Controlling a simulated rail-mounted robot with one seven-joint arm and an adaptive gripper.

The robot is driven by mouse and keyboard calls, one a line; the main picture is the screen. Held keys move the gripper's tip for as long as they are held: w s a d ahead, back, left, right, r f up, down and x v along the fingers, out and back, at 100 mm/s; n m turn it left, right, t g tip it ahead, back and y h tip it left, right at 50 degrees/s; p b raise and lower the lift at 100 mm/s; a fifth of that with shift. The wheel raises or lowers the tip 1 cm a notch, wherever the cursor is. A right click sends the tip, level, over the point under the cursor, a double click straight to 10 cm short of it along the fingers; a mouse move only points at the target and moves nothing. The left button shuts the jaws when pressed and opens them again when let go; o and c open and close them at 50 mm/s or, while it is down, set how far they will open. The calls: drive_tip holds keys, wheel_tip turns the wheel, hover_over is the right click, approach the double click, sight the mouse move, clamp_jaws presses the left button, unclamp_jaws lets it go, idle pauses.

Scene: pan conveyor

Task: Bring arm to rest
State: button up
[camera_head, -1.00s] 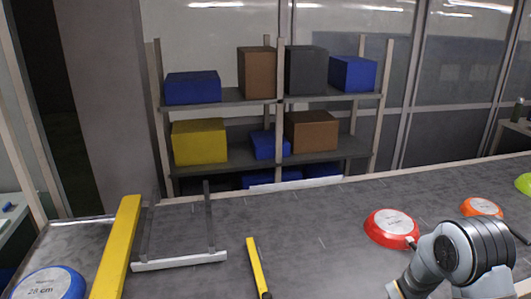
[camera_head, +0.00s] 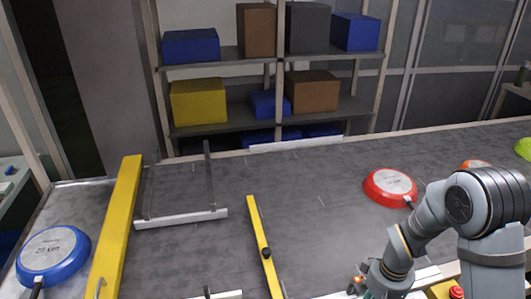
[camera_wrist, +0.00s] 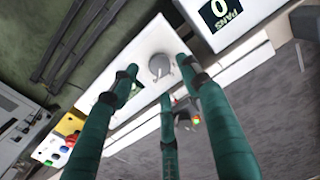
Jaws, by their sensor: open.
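My arm rises at the lower right of the head view, bent at the elbow. My gripper (camera_head: 366,292) shows only partly at the bottom edge there, left of the red emergency button. In the wrist view my gripper (camera_wrist: 158,84) has several teal fingers spread apart, with nothing held between them. Beyond the fingers lies a white panel (camera_wrist: 128,58) with a round grey knob (camera_wrist: 159,65). I cannot tell whether the fingers touch it; they appear apart.
A blue pan (camera_head: 54,250) lies at far left, beside a yellow bar (camera_head: 120,225). A second yellow bar (camera_head: 259,235) stands mid-conveyor (camera_head: 310,205). A red pan (camera_head: 390,186) lies behind my arm.

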wheel_tip(320, 180, down, 4)
drive_tip(key=shift+s+r, duration=0.1)
drive_tip(key=shift+s, duration=0.05)
drive_tip(key=shift+r+n+p, duration=0.2)
drive_tip(key=shift+n+p, duration=0.3)
drive_tip(key=shift+p, duration=0.45)
drive_tip(key=n+p, duration=0.3)
drive_tip(key=shift+n+p, duration=0.4)
drive_tip(key=n+p, duration=0.3)
drive_tip(key=shift+n, duration=0.3)
drive_tip(key=shift+w+r+n, duration=0.15)
drive_tip(key=shift+w+n, duration=0.1)
drive_tip(key=shift+n, duration=0.05)
wheel_tip(320, 180, up, 9)
drive_tip(key=m+b, duration=0.1)
drive_tip(key=b, duration=0.1)
drive_tip(key=shift+r+m, duration=0.2)
drive_tip(key=shift+m, duration=0.2)
